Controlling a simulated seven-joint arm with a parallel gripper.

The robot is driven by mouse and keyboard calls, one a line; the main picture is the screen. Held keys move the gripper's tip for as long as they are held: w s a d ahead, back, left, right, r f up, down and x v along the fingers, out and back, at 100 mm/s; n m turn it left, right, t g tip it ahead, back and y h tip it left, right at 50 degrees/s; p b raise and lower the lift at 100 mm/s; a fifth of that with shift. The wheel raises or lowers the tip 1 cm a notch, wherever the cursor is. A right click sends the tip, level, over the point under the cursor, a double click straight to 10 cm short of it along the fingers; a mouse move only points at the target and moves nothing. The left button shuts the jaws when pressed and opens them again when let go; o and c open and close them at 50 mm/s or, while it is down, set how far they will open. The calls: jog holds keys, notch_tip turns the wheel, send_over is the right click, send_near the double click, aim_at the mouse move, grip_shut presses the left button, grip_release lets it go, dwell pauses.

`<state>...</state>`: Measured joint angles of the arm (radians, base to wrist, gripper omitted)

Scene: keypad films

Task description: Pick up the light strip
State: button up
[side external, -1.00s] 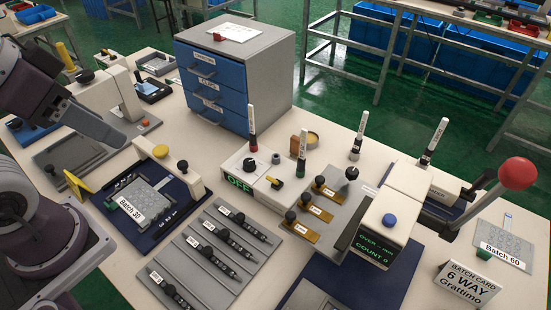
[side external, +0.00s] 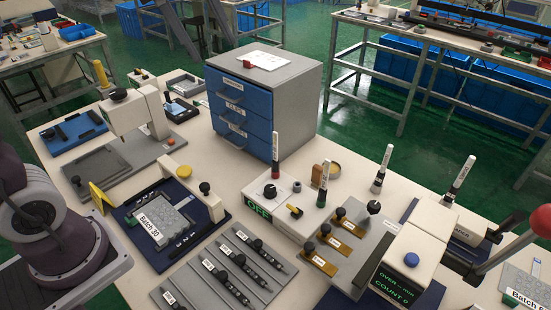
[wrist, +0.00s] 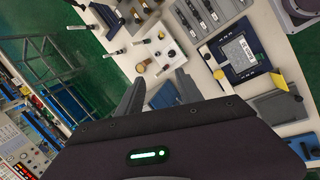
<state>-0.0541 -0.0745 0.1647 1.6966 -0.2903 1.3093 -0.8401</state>
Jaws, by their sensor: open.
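Several slim dark strips (side external: 235,287) with pale labels and black knobs lie in slots on a grey holder (side external: 199,290) at the front middle of the bench. They are the likeliest light strip, but I cannot read the labels or tell which one is meant. In the wrist view, strips (wrist: 206,12) show small at the top. My gripper (wrist: 215,108) is open, with nothing seen between its fingers. It is high and well apart from the strips. In the side view my gripper is out of frame; only part of my arm shows at the left.
A blue fixture (side external: 142,208) with a "Batch 30" card lies left of the strips. A white box marked OFF (side external: 285,198), upright pens and a counter unit (side external: 408,262) stand to the right. A blue-drawer cabinet (side external: 290,85) stands behind. Little bench top is bare.

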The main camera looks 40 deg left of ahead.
jog(key=w+a+f+n+g, duration=0.1)
jog(key=w+a+f+n, duration=0.1)
jog(key=w+n, duration=0.55)
jog(key=n+h, duration=0.1)
jog(key=n, duration=0.1)
send_over(274, 160)
jog(key=s+a, duration=0.1)
jog(key=a, duration=0.2)
notch_tip(274, 160, down, 3)
jog(key=shift+n, duration=0.25)
jog(key=d+f, duration=0.1)
jog(key=f, duration=0.9)
jog(key=d+f, duration=0.1)
jog(key=f, duration=0.9)
jog(key=w+f, duration=0.1)
jog(key=f, duration=0.9)
jog(key=shift+d, duration=0.4)
jog(key=shift+w, duration=0.1)
grip_shut()
